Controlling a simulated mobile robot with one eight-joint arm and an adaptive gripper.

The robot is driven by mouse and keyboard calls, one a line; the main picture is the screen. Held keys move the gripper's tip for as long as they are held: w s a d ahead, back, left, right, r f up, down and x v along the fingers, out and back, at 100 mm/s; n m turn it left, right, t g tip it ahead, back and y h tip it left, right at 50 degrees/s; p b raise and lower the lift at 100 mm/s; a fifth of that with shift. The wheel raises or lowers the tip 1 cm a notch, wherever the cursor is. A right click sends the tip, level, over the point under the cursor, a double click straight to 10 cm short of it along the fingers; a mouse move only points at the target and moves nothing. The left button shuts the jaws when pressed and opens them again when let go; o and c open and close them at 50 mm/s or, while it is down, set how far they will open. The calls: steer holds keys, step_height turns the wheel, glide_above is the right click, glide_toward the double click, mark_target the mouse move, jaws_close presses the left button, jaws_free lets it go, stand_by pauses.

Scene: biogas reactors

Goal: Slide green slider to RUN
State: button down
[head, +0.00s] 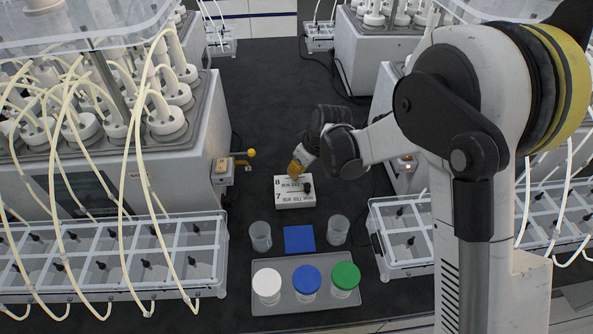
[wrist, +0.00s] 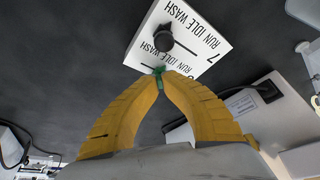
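The white control panel (head: 294,200) lies on the dark bench in the head view; it also shows in the wrist view (wrist: 215,40). It has two rows marked RUN IDLE WASH, with a 7 and an 8 visible. A black knob (wrist: 163,38) stands on one row. The green slider (wrist: 159,71) sits at the panel's near edge in the wrist view, between my fingertips. My gripper (head: 297,170) has its yellow fingers closed together on the slider. The fingertips hide part of the second row, so the slider's exact mark cannot be told.
Two clear cups (head: 260,236) (head: 338,229) flank a blue square (head: 299,239) in front of the panel. A grey tray (head: 262,309) holds white-, blue- and green-lidded jars. A reactor unit with a yellow-knobbed valve (head: 251,153) stands left; racks stand at both sides.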

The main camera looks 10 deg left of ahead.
mark_target(283, 176)
steer(key=a, duration=0.2)
steer(key=shift+s+a, duration=0.3)
steer(key=c, duration=2.1)
jaws_free()
steer(key=shift+a, duration=0.15)
steer(key=o, duration=0.8)
steer(key=shift+f, duration=0.1)
steer(key=v, duration=1.2)
steer(key=shift+a, duration=0.1)
